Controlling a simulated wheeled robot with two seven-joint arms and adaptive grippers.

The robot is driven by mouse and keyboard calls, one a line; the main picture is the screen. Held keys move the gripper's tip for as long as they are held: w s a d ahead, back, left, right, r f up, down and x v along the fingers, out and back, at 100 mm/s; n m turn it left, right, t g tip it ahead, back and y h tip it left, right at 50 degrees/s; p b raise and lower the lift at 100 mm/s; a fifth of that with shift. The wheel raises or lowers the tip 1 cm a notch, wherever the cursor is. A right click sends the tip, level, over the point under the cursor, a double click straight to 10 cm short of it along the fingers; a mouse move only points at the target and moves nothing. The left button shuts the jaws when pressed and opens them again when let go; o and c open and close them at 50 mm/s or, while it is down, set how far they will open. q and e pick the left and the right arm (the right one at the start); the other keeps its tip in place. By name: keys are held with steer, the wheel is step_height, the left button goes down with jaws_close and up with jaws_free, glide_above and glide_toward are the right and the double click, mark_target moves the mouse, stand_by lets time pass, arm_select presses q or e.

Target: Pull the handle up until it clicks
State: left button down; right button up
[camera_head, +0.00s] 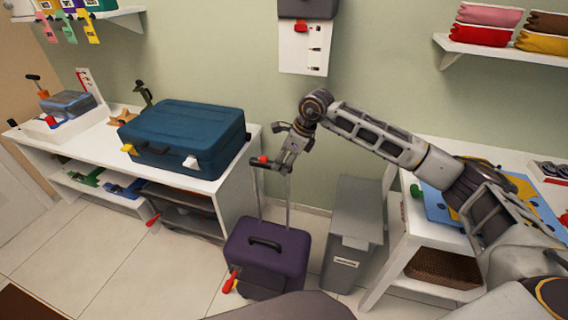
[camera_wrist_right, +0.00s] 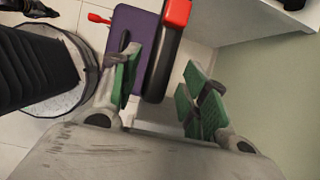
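A purple suitcase (camera_head: 266,256) stands upright on the floor between the two benches. Its pull-out handle is up, with two thin rods rising from the case to a black crossbar grip (camera_head: 273,166) with a red button (camera_head: 263,159). My right gripper (camera_head: 284,158) is at the crossbar's right part. In the right wrist view its green-padded fingers (camera_wrist_right: 165,98) stand apart. The black grip (camera_wrist_right: 163,62) with its red end lies between and beyond them, closer to the left finger; I cannot tell whether they touch. The suitcase (camera_wrist_right: 128,25) shows behind. My left gripper is not in view.
A blue suitcase (camera_head: 185,138) lies on the white bench at left. A grey bin (camera_head: 352,235) stands just right of the purple suitcase, beside a white workbench (camera_head: 398,225). A red-handled tag (camera_head: 230,283) hangs at the suitcase's left. Floor tiles to the left are clear.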

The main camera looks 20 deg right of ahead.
steer(key=shift+f, duration=0.25)
steer(key=shift+r, duration=0.1)
steer(key=v, duration=1.1)
steer(key=shift+r, duration=0.4)
